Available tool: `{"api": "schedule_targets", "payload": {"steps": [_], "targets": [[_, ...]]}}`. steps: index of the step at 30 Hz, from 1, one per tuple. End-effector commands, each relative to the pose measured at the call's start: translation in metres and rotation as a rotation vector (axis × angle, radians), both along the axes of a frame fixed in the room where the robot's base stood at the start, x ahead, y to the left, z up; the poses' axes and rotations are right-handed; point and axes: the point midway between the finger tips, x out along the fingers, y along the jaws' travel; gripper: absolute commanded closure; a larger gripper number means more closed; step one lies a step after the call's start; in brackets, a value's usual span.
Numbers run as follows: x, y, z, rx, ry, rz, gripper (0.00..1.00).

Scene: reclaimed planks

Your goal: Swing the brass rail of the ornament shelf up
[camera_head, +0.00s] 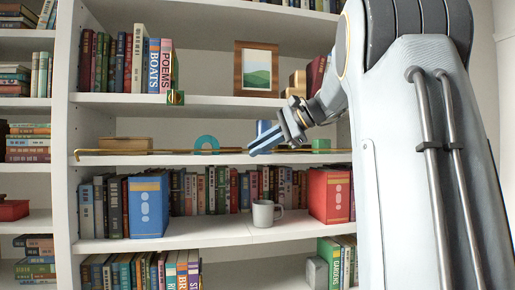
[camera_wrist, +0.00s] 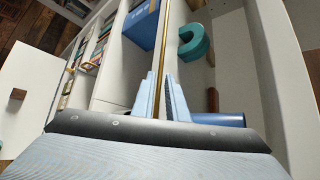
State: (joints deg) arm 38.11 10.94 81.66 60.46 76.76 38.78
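The brass rail (camera_head: 170,152) runs level along the front edge of the ornament shelf (camera_head: 100,160), low down, with a bent end at the left. In the wrist view the rail (camera_wrist: 180,40) runs away from me and passes in line between my fingertips. My gripper (camera_head: 262,143) is at the rail's right half, in front of the shelf. In the wrist view its two pale blue fingers (camera_wrist: 160,76) stand apart with a gap wider than the rail.
On the shelf stand a wooden box (camera_head: 125,144), a teal arch (camera_head: 206,143), a blue and white item (camera_head: 263,127) close behind my gripper, and a green block (camera_head: 321,144). Below are books, a grey mug (camera_head: 266,213) and a red binder (camera_head: 329,196). Front space is clear.

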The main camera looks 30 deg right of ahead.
Motion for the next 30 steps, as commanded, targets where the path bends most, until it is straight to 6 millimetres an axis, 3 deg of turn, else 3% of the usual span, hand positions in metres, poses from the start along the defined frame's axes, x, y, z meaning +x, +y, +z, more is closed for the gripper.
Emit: {"api": "schedule_targets", "payload": {"steps": [2,13,24,30], "targets": [[0.0,0.0,0.0,0.0,0.0,0.0,0.74],[-0.003,-0.003,0.001,-0.001,0.0,0.0,0.74],[-0.041,-0.034,0.028,-0.002,0.0,-0.003,0.74],[-0.052,-0.042,0.037,-0.001,0.0,0.0,0.74]]}}
